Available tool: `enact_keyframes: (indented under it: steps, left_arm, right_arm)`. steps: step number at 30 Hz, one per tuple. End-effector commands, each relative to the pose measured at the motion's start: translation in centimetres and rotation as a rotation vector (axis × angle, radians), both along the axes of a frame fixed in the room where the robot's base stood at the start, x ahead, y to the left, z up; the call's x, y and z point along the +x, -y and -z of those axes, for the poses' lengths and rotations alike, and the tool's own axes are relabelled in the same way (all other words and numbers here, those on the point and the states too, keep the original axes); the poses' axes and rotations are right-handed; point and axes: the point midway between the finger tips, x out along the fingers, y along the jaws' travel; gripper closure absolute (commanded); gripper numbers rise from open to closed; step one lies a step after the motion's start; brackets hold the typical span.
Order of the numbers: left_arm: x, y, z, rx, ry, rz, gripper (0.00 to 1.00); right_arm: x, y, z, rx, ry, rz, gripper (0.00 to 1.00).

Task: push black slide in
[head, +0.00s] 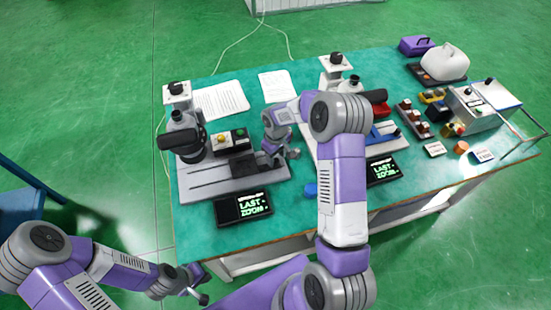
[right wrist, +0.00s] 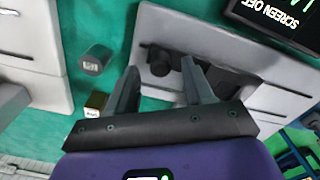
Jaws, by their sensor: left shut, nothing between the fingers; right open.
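A black slide (right wrist: 228,80) appears to sit in the groove of a light grey block in the right wrist view, with a dark round knob (right wrist: 160,62) beside it. In the head view a dark block (head: 243,167) shows on the grey base of the left station; I cannot tell if it is the same part. My right gripper (head: 279,156) is over the right end of that base. In the right wrist view its open fingers (right wrist: 158,88) point at the slide; contact cannot be judged. My left gripper (head: 200,290) is shut and empty, away from the table.
A black screen (head: 242,208) lies in front of the left base, another (head: 383,170) to the right. A microscope-like device (head: 184,137) stands at left. Papers (head: 221,100) lie behind. The table's front left is clear.

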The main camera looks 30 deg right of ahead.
Motion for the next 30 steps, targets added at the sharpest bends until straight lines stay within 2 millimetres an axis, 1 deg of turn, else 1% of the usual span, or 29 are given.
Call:
enact_keyframes:
  steps: [1,6,14,15,17,24,25,30]
  left_arm:
    - [0.0,0.0,0.1,0.000,0.001,0.000,1.00]
    - [0.0,0.0,0.2,0.000,0.001,0.000,1.00]
    - [0.0,0.0,0.2,0.000,0.001,0.000,1.00]
    - [0.0,0.0,0.2,0.000,0.001,0.000,1.00]
    - [0.0,0.0,0.2,0.000,0.001,0.000,1.00]
    - [0.0,0.0,0.2,0.000,0.001,0.000,1.00]
    - [0.0,0.0,0.2,0.000,0.001,0.000,1.00]
    - [0.0,0.0,0.2,0.000,0.001,0.000,1.00]
  right_arm:
    - [0.0,0.0,0.8,0.001,-0.002,0.001,0.48]
    - [0.0,0.0,2.0,0.001,0.000,0.000,0.48]
    - [0.0,0.0,2.1,0.000,0.001,0.000,0.48]
    - [0.0,0.0,2.1,0.000,0.001,0.000,0.51]
    - [0.0,0.0,2.1,0.000,0.001,0.000,0.60]
    - [0.0,0.0,2.1,0.001,0.001,0.000,0.97]
    - [0.0,0.0,2.1,0.001,0.001,0.000,1.00]
    - [0.0,0.0,2.1,0.001,0.001,0.000,1.00]
